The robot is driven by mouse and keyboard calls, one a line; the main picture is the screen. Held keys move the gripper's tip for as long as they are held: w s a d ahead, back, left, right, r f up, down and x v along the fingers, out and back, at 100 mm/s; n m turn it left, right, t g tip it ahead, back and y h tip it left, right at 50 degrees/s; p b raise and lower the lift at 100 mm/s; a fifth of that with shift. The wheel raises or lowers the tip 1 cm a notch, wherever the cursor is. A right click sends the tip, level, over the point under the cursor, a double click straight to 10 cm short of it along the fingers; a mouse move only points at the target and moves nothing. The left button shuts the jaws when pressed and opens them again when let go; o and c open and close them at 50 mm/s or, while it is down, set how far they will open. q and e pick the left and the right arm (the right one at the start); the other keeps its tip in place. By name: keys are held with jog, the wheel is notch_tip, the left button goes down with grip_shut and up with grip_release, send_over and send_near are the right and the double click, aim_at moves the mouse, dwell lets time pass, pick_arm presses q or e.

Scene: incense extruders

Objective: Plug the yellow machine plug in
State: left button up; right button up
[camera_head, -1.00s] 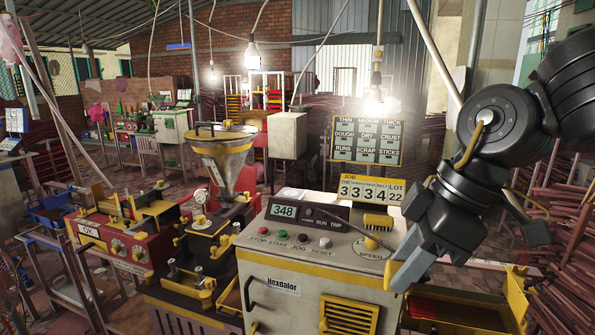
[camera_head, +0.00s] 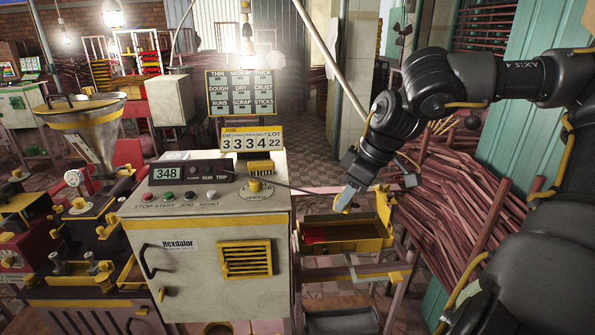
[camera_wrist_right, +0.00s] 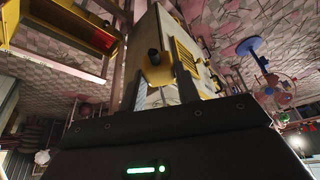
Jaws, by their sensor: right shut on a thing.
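My right gripper (camera_head: 347,198) is shut on the yellow plug (camera_head: 342,204), to the right of the cream Hexdalor cabinet (camera_head: 200,235) and in front of or above the yellow tray. A thin dark cord (camera_head: 305,190) runs from the cabinet top towards the gripper. In the right wrist view, the yellow plug (camera_wrist_right: 157,76) with a dark round end sits between the fingertips of the gripper (camera_wrist_right: 162,88), and the cabinet (camera_wrist_right: 170,35) is behind it. I cannot make out a socket for it. My left gripper is not in view.
The yellow tray (camera_head: 345,246) with something red inside stands on a pink frame right of the cabinet. Bundles of reddish sticks (camera_head: 450,195) lie at the right. The steel hopper machine (camera_head: 85,125) stands left. Some floor shows behind the tray.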

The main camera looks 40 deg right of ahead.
jog(key=s+d+f+m, duration=0.2)
jog(key=d+f, duration=0.2)
jog(key=f, duration=0.6)
jog(key=w+a+f+n, duration=0.1)
jog(key=a+f, duration=0.4)
jog(key=f, duration=0.3)
jog(key=w+a+f+n+y, duration=0.1)
jog(key=w+a+f+n, duration=0.25)
jog(key=a, duration=0.75)
jog(key=w+a+r+n, duration=0.1)
jog(key=w+a+n, duration=0.1)
jog(key=a, duration=0.3)
jog(key=w+a+r+n+g+y, duration=0.1)
jog(key=w+a+r+n, duration=0.1)
jog(key=a, duration=0.3)
jog(key=shift+r+g, duration=0.25)
jog(key=shift+g, duration=0.05)
